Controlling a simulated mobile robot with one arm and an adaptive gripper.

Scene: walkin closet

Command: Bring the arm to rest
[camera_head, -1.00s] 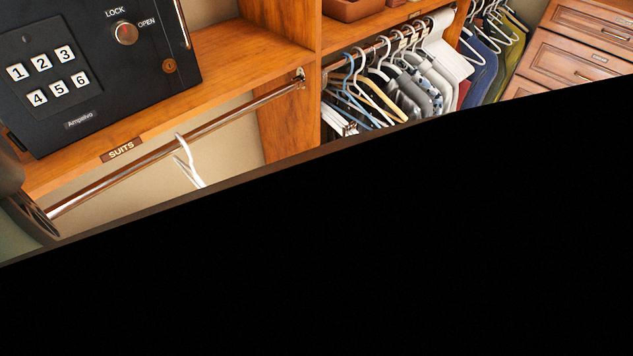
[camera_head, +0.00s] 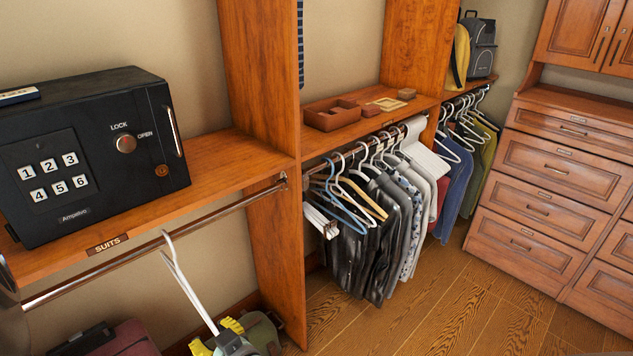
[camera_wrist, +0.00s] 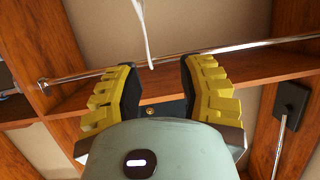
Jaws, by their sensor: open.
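My gripper (camera_head: 215,337) shows at the bottom of the head view, below the clothes rod. Its yellow fingers also show in the wrist view (camera_wrist: 157,78), spread apart with nothing between them. A white hanger (camera_head: 183,275) hangs from the rod (camera_head: 225,207) and reaches down close to the gripper in the head view. I cannot tell whether they touch. In the wrist view the hanger (camera_wrist: 143,30) lies beyond the fingers. Most of my arm is out of view.
A black safe (camera_head: 95,150) stands on the wooden shelf (camera_head: 235,160) at left. Hanging clothes (camera_head: 385,235) fill the middle bay. A drawer cabinet (camera_head: 550,190) stands at right. A dark red case (camera_head: 125,340) is at lower left. The wood floor (camera_head: 430,310) is clear at right.

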